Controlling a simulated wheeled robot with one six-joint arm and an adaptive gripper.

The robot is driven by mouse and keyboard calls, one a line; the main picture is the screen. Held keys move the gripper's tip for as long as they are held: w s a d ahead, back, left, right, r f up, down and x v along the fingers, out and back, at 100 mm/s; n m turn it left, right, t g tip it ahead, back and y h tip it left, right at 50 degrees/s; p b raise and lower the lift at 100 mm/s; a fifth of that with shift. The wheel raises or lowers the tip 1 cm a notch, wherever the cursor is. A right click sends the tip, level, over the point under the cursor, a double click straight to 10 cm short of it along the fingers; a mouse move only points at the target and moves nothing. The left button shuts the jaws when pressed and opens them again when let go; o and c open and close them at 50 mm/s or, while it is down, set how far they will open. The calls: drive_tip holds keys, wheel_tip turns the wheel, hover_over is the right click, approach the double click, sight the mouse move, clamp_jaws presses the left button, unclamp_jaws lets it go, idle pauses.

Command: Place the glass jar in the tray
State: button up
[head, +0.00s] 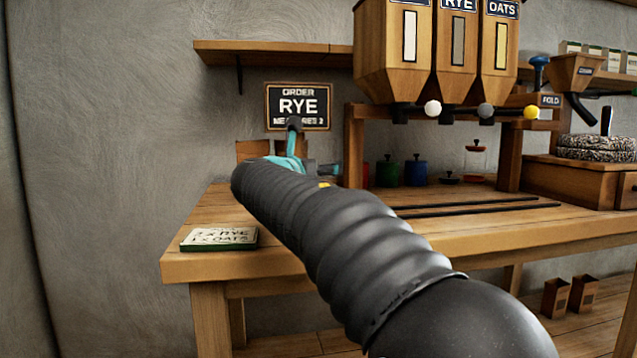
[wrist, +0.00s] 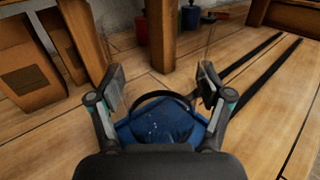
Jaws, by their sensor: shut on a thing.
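Red, green (head: 388,171) and blue (head: 415,171) canisters stand at the back of the wooden bench (head: 200,268). A dark lid (head: 449,178) lies near the jar. Grain hoppers (head: 400,60) hang above. Two dark rails (head: 480,206) cross the bench. A green-edged card (head: 219,238) lies front left.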

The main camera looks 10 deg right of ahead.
drive_tip(key=shift+f+b, duration=0.35)
drive_tip(key=shift+f, duration=1.05)
drive_tip(key=shift+f, duration=0.2)
drive_tip(key=o, duration=1.3)
drive_tip(key=shift+r, duration=0.25)
drive_tip(key=v, duration=1.2)
drive_tip(key=shift+f, duration=0.1)
